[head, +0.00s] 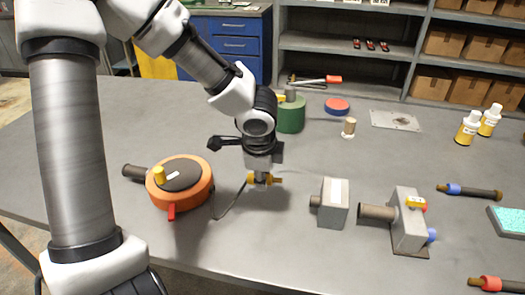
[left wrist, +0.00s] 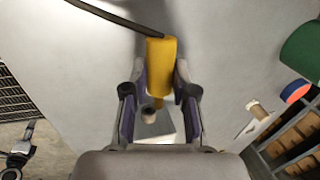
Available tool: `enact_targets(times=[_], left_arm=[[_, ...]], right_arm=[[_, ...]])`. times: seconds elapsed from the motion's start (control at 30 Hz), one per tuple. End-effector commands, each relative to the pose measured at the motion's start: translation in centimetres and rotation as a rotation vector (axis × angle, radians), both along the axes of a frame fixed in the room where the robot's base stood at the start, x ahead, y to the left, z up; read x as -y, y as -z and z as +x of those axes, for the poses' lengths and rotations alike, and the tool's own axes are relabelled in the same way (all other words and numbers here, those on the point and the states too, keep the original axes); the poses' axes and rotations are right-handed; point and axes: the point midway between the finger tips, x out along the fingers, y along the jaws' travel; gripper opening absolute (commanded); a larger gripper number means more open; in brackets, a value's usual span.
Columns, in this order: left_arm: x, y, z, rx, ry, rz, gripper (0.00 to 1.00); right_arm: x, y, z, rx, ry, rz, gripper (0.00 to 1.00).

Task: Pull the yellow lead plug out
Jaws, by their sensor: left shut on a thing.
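My left gripper (head: 262,181) is shut on the yellow lead plug (head: 278,180), above the table left of a small grey block. In the left wrist view the yellow plug (left wrist: 161,65) lies between the two fingers, and a dark lead (left wrist: 115,17) runs from its far end. In the head view the lead (head: 229,203) slopes down left toward the table. No socket shows around the plug, though the fingers hide part of it. My right gripper is not in view.
An orange round housing (head: 205,190) with a dark lid stands left of the gripper. The grey block (head: 333,205) with a brown stub and a larger grey unit (head: 407,228) stand right. A green cylinder (head: 291,115) stands behind. Bottles (head: 467,130) are at the far right.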

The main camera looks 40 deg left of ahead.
Motion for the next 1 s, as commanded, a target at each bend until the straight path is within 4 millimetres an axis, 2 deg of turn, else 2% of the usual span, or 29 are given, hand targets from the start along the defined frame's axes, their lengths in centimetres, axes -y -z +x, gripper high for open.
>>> enact_targets(times=[1.0], left_arm=[[0.0, 4.3, 0.0, 0.000, 0.000, 0.000, 0.00]], right_arm=[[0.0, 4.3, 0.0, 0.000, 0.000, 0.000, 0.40]])
